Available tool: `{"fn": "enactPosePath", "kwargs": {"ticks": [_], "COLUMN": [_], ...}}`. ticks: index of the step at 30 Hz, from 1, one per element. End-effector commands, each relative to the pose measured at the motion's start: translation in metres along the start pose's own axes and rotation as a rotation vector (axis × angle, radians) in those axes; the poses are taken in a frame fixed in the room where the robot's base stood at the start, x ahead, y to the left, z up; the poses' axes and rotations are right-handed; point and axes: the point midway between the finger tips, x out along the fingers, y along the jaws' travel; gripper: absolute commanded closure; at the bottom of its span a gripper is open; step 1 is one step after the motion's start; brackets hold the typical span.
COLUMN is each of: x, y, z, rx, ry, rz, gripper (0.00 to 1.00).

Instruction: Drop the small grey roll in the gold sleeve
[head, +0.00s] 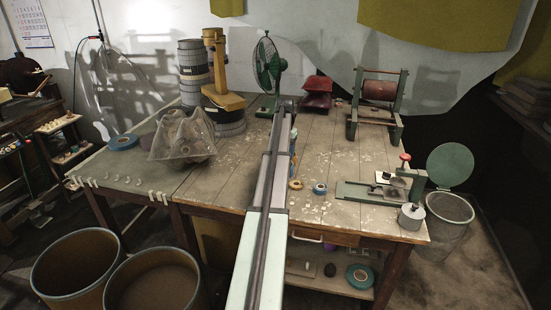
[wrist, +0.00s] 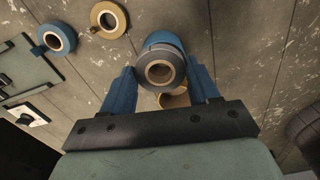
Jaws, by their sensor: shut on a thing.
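My gripper (wrist: 162,74) has blue fingers and is shut on a small grey roll (wrist: 152,56) with a pale core, its open end facing the wrist camera. A curved gold edge, seemingly the gold sleeve (wrist: 175,100), shows just below the roll between the fingers. The roll hides most of it, and I cannot tell the gap between them. A blue surface shows behind the roll; I cannot tell what it belongs to. In the head view my arm hides the held roll and most of the gripper.
A gold tape roll (wrist: 107,19) and a blue tape roll (wrist: 57,38) lie on the bench (head: 232,190) to the left in the wrist view. A grey-green tool (head: 358,192) stands at the right front.

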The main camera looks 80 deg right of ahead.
Motion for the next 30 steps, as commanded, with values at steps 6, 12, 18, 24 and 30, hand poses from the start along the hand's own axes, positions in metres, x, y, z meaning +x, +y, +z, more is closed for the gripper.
{"fn": "enactPosePath", "kwargs": {"ticks": [6,12,18,24,30], "x": [-0.005,-0.008,-0.003,0.007,0.021], "y": [-0.006,-0.013,-0.013,-0.013,-0.013], "z": [-0.077,-0.103,-0.102,-0.101,-0.101], "rx": [-0.003,-0.036,-0.069,-0.069,-0.068], "ry": [0.001,0.007,0.010,0.009,0.010], "rz": [0.000,-0.002,-0.002,-0.002,-0.002], "gripper": [0.69,0.69,0.69,0.69,0.69]}}
